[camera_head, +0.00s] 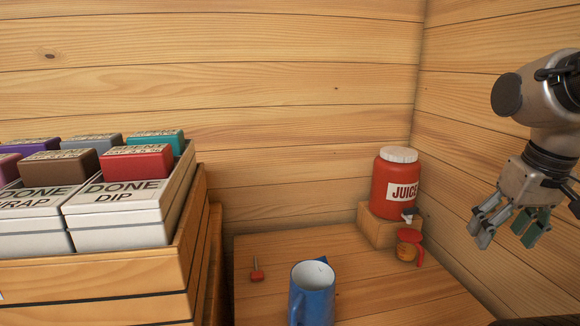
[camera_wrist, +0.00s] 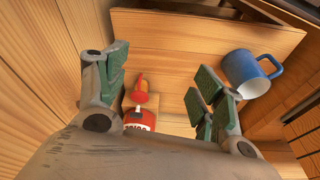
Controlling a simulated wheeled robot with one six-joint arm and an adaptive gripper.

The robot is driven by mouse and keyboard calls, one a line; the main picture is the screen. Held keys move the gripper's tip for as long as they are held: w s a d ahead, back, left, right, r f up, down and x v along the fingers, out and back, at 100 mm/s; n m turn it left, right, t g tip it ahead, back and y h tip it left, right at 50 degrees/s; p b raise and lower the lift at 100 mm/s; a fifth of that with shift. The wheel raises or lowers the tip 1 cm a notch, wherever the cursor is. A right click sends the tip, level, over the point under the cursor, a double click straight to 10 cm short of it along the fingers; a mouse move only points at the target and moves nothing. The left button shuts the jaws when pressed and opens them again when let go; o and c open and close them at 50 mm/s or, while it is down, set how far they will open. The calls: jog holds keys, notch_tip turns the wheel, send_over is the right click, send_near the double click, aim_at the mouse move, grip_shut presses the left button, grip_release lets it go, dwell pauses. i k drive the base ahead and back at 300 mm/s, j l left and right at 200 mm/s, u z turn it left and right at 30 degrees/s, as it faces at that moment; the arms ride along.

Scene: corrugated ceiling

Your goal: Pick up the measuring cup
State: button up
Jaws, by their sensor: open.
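A small round orange-brown item with a red rim and handle (camera_head: 408,248) sits on the wooden table in front of the juice dispenser; it looks like the measuring cup, but its shape is hard to make out. In the wrist view it seems to be the orange-red shape (camera_wrist: 141,87) seen between my fingers, farther off. My gripper (camera_head: 510,229) is open and empty, in the air to the right of the cup and dispenser, fingers pointing down. Its green-padded fingers show spread apart in the wrist view (camera_wrist: 162,88).
A red juice dispenser (camera_head: 394,190) stands on a wooden block (camera_head: 390,230) behind the cup. A blue mug (camera_head: 312,292) stands at the table's front, with a small red-ended tool (camera_head: 257,272) to its left. Boxes fill a wooden crate (camera_head: 150,270) at left. A plank wall rises at right.

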aim_at(411, 250)
jog(key=k+j+z, duration=0.1)
jog(key=j+z, duration=0.3)
jog(key=k+j+z, duration=0.1)
jog(key=j+z, duration=0.25)
